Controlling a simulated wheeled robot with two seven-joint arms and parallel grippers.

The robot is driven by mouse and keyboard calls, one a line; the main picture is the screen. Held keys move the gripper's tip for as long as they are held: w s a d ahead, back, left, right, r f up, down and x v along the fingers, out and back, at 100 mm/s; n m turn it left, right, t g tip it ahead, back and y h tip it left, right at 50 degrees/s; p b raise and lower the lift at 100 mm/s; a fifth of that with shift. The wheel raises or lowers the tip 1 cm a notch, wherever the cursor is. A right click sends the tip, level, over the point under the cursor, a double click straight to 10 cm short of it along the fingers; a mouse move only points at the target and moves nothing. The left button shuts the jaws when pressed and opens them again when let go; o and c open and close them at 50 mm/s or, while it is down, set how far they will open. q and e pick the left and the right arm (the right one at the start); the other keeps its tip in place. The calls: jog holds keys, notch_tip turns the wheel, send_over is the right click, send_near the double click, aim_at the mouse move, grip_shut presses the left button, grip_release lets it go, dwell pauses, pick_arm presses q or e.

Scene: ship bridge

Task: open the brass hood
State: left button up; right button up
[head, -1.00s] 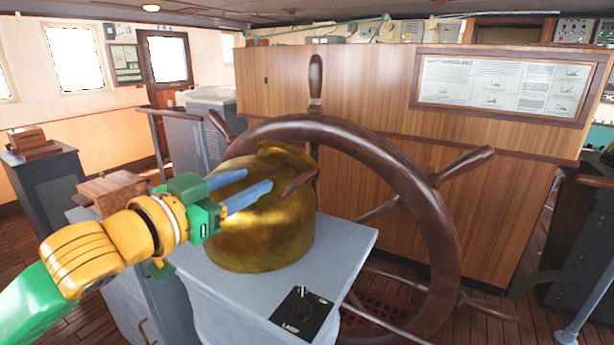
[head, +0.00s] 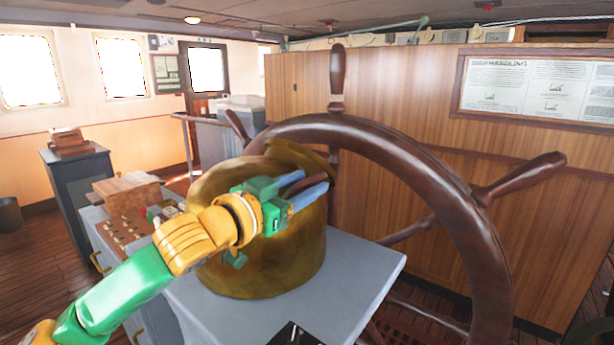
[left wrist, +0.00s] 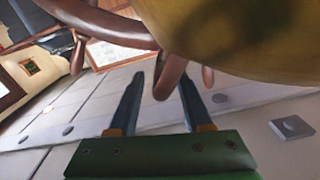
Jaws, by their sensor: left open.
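The brass hood (head: 280,262) is a large, round, dull golden cover on a grey pedestal, just left of the wheel, with a raised rim at its upper right. Its underside fills the upper right of the left wrist view (left wrist: 245,40). My left gripper (head: 313,182) is open in front of the hood's upper right side. In the left wrist view its blue fingers (left wrist: 160,85) stand apart, with a brown wheel handle (left wrist: 170,76) showing between them. I cannot tell whether they touch the handle or the hood. My right gripper is not in view.
The dark wooden ship's wheel (head: 440,185) stands close behind and right of the hood, its handles sticking out. The grey pedestal top (head: 350,270) is mostly bare at the right front. A wooden box (head: 130,192) is on the left. A wood-panelled wall (head: 400,110) stands behind the wheel.

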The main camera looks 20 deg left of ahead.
pick_arm(q)
jog(key=shift+w+d, duration=0.1)
jog(key=shift+w, duration=0.1)
grip_shut()
jog(key=shift+f, duration=0.2)
dwell(1.1)
